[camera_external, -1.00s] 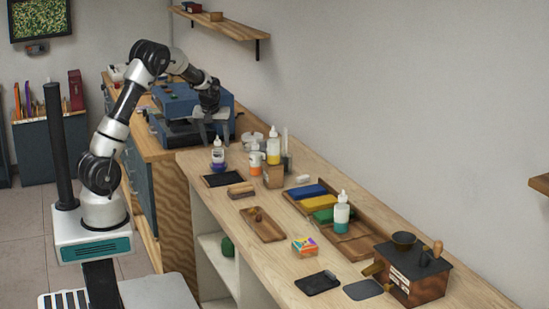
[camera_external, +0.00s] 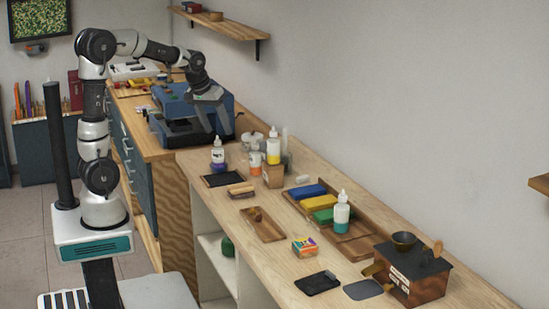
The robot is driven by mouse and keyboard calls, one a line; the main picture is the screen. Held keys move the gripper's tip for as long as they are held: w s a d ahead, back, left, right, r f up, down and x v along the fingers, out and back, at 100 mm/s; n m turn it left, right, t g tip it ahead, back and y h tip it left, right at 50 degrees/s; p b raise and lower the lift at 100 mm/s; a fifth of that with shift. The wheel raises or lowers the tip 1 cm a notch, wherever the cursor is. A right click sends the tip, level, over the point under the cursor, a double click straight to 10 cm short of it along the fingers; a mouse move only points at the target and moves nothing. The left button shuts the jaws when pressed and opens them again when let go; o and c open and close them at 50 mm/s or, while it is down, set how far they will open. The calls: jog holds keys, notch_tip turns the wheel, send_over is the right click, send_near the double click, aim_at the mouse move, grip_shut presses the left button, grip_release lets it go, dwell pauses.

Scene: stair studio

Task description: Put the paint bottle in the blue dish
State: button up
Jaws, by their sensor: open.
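Several paint bottles stand upright on the wooden counter. A white-capped bottle with purple-blue at its base (camera_external: 218,155) is at the far left, near the black mat. A yellow bottle (camera_external: 273,147) stands to its right, and a teal one (camera_external: 342,213) stands by the wooden tray. I cannot tell which one the task means. I cannot clearly make out a blue dish; the purple bottle's base is too small to tell whether a dish is under it. My gripper (camera_external: 214,122) is open and empty, with its grey fingers pointing down in front of the blue machine, above and behind the purple bottle.
A blue machine (camera_external: 180,130) stands behind the purple bottle. A black mat (camera_external: 222,181), an orange-labelled container (camera_external: 256,162), a small wooden tray (camera_external: 270,232), a colourful box (camera_external: 304,246) and a coffee grinder (camera_external: 412,278) occupy the counter. Bare wood shows along its front edge.

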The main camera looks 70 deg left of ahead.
jog(key=s+d+r+m+t+h, duration=0.1)
jog(key=s+d+m, duration=0.6)
jog(key=s+d, duration=1)
jog(key=shift+d+r+m+t+h, duration=0.3)
jog(key=shift+d+r+h, duration=0.1)
jog(key=shift+d, duration=0.15)
jog(key=shift+o, duration=0.4)
jog(key=shift+s, duration=0.1)
